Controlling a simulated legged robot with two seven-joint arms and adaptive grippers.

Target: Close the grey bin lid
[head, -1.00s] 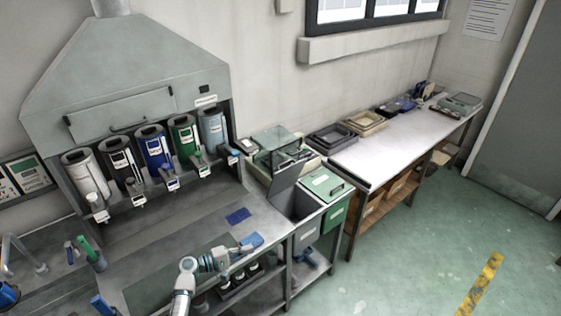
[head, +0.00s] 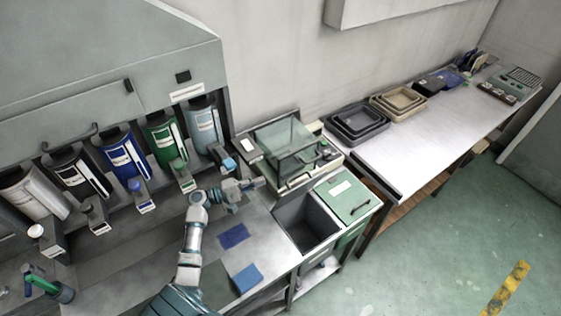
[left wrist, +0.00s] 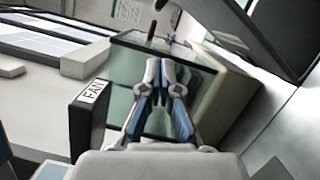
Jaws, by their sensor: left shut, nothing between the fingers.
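The grey bin (head: 310,232) stands at the right end of the counter. Its mouth is open, and I see down into its dark, empty-looking inside. Its lid is hard to make out in the head view. In the left wrist view a dark-edged grey panel (left wrist: 268,35) at upper right looks like the raised lid. My left gripper (head: 261,183) is to the left of and behind the bin's mouth, near the glass-sided box. In the left wrist view its blue-padded fingers (left wrist: 167,88) are shut and empty, apart from the panel. My right gripper is not in view.
A green bin with its lid shut (head: 347,198) adjoins on the right. A glass-sided box (head: 285,145) stands behind the bins. A row of dispensers (head: 125,155) stands left of the gripper. Blue pads (head: 233,236) lie on the counter.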

